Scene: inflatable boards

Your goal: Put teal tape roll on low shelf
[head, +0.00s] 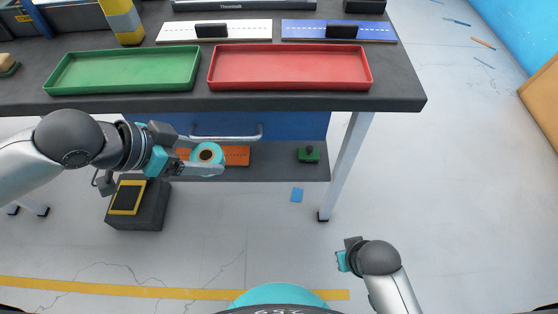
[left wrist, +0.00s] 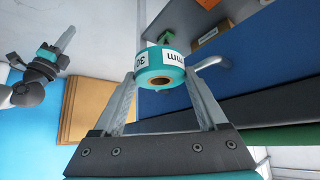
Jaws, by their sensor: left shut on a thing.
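The teal tape roll (head: 208,154) has a dark hole in a brown core. My left gripper (head: 205,160) is shut on it and holds it in the air in front of the table's blue drawer. The roll also shows in the left wrist view (left wrist: 160,70) between the two fingers, with a white printed label on its side. The low shelf (head: 275,168) is the dark board under the table, behind and below the roll. My right gripper (head: 345,258) is low at the right, away from the table; its fingers are too small to judge.
An orange item (head: 237,155) and a green item (head: 309,154) are on the low shelf, with bare shelf between them. The drawer handle (head: 226,134) juts out close to the roll. A green tray (head: 122,70) and a red tray (head: 290,68) lie on the tabletop.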

